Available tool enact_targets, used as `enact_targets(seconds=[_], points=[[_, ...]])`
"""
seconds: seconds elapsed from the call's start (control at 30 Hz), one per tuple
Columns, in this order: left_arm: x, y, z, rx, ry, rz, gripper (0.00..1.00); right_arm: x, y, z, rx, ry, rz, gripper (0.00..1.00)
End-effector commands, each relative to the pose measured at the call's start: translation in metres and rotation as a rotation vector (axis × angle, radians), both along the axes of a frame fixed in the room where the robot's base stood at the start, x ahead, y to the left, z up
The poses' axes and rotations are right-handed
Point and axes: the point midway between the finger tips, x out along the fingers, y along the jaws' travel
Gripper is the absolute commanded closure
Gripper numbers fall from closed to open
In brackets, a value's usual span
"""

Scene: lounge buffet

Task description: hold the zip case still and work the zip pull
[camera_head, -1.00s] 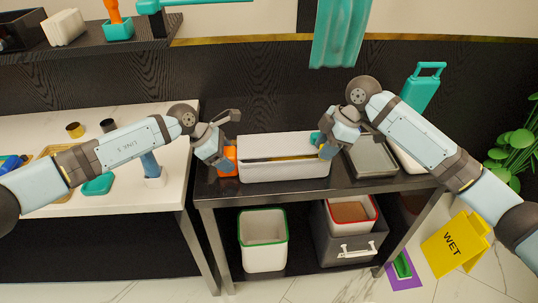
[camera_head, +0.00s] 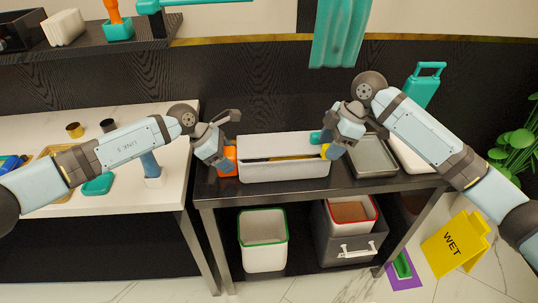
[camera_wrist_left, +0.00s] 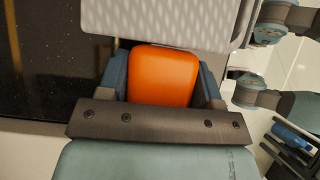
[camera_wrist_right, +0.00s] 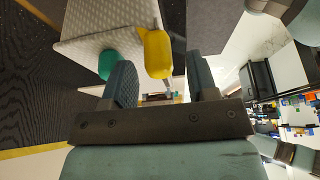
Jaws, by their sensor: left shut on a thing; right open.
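The zip case (camera_head: 285,172) is a long whitish quilted box on the dark table; a dark opening with something yellow inside runs along its top. An orange tab (camera_head: 229,160) is at its left end. My left gripper (camera_head: 218,160) is shut on that tab, which sits between its fingers in the left wrist view (camera_wrist_left: 163,76). The yellow zip pull (camera_wrist_right: 156,53) is at the case's right end, beside a teal tab (camera_wrist_right: 108,63). My right gripper (camera_wrist_right: 162,80) is open there, with the pull just past its fingertips and roughly between them.
A grey tray (camera_head: 372,157) lies right of the case, close to my right gripper. A white counter (camera_head: 120,190) stands to the left. Bins (camera_head: 263,240) are on the shelf below. A yellow wet-floor sign (camera_head: 455,240) stands at right.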

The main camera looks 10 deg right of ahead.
Motion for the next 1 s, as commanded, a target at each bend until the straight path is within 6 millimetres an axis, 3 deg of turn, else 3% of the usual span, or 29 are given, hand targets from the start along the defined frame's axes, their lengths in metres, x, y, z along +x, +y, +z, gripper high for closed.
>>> enact_targets(seconds=[0.3,0.5,0.7,1.0], points=[[-0.001,0.002,-0.006,0.007,0.006,0.001,0.93,-0.001,-0.026,0.061,-0.001,-0.005,-0.001,0.47],[-0.001,0.002,-0.006,0.007,0.006,0.001,0.93,-0.002,-0.038,0.091,0.001,-0.004,-0.001,0.47],[-0.001,0.002,-0.006,0.006,0.006,0.001,0.93,-0.003,-0.043,0.102,0.0,-0.003,0.0,0.47],[-0.001,0.002,-0.006,0.006,0.006,0.001,0.93,-0.003,-0.043,0.102,0.001,-0.003,0.0,0.47]])
